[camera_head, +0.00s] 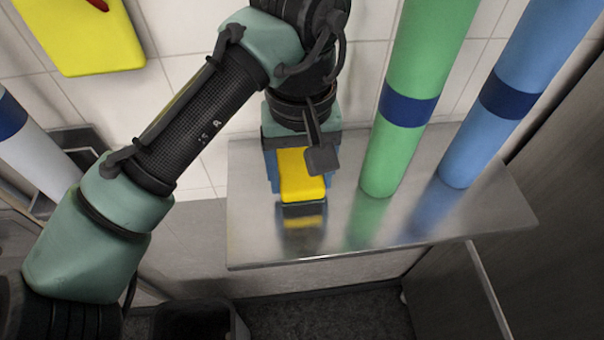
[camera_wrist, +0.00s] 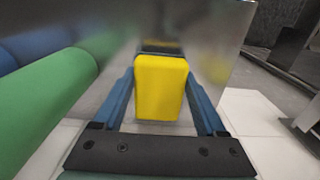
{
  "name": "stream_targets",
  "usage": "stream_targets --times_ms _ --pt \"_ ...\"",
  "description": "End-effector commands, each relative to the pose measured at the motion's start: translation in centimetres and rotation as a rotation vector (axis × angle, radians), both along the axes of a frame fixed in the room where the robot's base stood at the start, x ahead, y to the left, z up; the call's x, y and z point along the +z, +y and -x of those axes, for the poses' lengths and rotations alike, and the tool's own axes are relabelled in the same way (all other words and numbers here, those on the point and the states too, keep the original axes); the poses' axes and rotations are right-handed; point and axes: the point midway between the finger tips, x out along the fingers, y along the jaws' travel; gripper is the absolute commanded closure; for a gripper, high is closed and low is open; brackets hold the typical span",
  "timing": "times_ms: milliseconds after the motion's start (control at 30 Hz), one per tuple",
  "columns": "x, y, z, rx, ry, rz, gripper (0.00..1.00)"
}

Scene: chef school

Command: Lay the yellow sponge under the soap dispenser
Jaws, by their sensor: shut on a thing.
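The yellow sponge (camera_head: 302,178) is a small block with a dark layer along its lower edge in the head view. My gripper (camera_head: 300,180) is shut on it, with a blue finger on each side. The wrist view shows the sponge (camera_wrist: 161,88) between both fingers (camera_wrist: 161,100). It is over the shiny metal shelf (camera_head: 265,235), and its reflection shows just in front of it. I cannot tell whether it touches the shelf. I cannot identify a soap dispenser in either view.
A tall green cylinder (camera_head: 415,65) and a blue one (camera_head: 540,55), each with a dark blue band, stand right of my gripper. A white cylinder (camera_head: 30,140) is at the left. A yellow panel (camera_head: 85,40) is on the tiled wall. The shelf's front is clear.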

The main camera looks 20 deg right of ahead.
Motion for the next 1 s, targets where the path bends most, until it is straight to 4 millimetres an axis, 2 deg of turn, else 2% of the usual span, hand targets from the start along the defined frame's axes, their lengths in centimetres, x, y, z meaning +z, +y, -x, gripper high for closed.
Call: stream_targets --times_ms 133,433,467,600,833,1000 --pt "-1.5 0.1 0.0 0.0 -0.001 0.0 0.8" --pt "-1.8 0.0 0.0 0.0 -0.001 0.001 0.8" --pt "-1.8 0.0 0.0 0.0 -0.001 0.001 0.23" --pt "-1.7 0.0 0.0 0.0 -0.001 0.0 0.0" --pt "-1.6 0.0 0.0 0.0 -0.002 0.001 0.0" --pt "-0.3 0.0 -0.1 0.0 -0.004 0.0 0.0"
